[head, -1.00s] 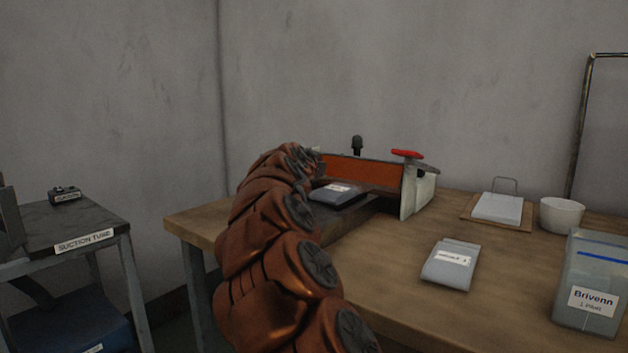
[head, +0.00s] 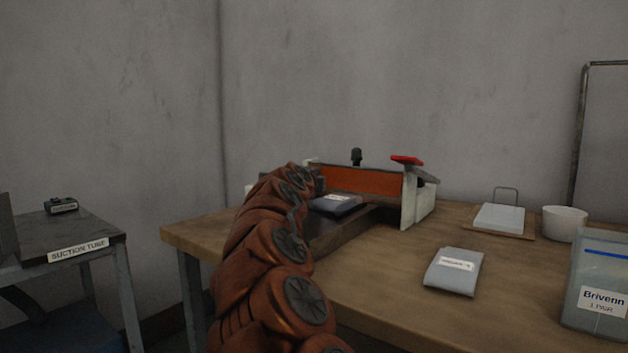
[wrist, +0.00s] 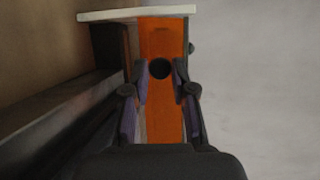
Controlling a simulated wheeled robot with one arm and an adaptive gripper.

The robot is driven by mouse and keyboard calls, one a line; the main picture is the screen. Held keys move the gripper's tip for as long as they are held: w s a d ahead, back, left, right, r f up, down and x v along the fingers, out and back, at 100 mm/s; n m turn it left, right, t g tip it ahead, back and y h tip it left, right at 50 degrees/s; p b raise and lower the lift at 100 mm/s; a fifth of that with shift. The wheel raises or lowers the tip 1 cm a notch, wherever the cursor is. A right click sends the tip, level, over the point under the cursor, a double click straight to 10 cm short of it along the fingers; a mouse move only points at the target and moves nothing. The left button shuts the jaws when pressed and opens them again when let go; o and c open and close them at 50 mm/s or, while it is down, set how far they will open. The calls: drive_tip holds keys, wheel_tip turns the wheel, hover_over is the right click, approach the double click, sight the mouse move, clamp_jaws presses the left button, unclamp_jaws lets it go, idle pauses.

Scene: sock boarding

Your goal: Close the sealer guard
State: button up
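The sealer (head: 411,205) stands on the table, with pale end plates and a red-topped lever (head: 407,160). Its orange guard (head: 365,181) stands raised along the back of the bed, with a black knob (head: 356,156) above its top edge. A dark labelled packet (head: 336,204) lies on the bed. My gripper (wrist: 160,88) is open in the wrist view, with one finger on each side of the guard (wrist: 161,40). A round black knob (wrist: 160,68) shows between and just beyond the fingertips; I cannot tell whether they touch anything. In the head view my arm hides most of the gripper.
A grey labelled packet (head: 454,271) lies on the table (head: 400,300) front right. A suction tube bench (head: 105,236) is at left. The wall is close behind.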

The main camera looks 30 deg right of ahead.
drive_tip(key=o, duration=0.3)
drive_tip(key=shift+o, duration=0.2)
drive_tip(key=shift+v, duration=6)
